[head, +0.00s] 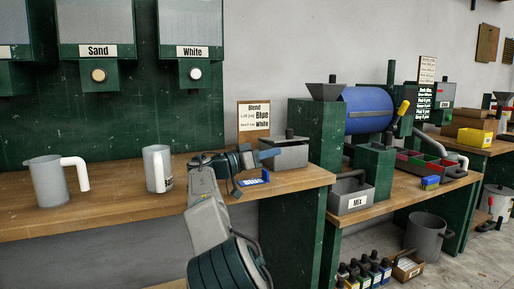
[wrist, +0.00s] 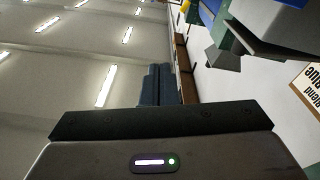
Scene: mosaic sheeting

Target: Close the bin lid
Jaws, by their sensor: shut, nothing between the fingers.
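A grey metal bin (head: 290,157) stands at the right end of the wooden bench in the head view. A flat grey top with a dark knob shows on it; I cannot tell whether this lid is fully down. My gripper (head: 270,153) is in front of the bin's left side, and its tips overlap the bin in the picture. Whether they touch it is unclear. In the wrist view my gripper (wrist: 160,83) is shut, its two dark fingers side by side with nothing between them. The bin is not clearly recognisable there.
A white-handled jug (head: 48,182) and a second jug (head: 157,168) stand left of my arm. A Blend sign (head: 254,121) stands behind. The Mix bin (head: 352,200) is on the lower bench at right.

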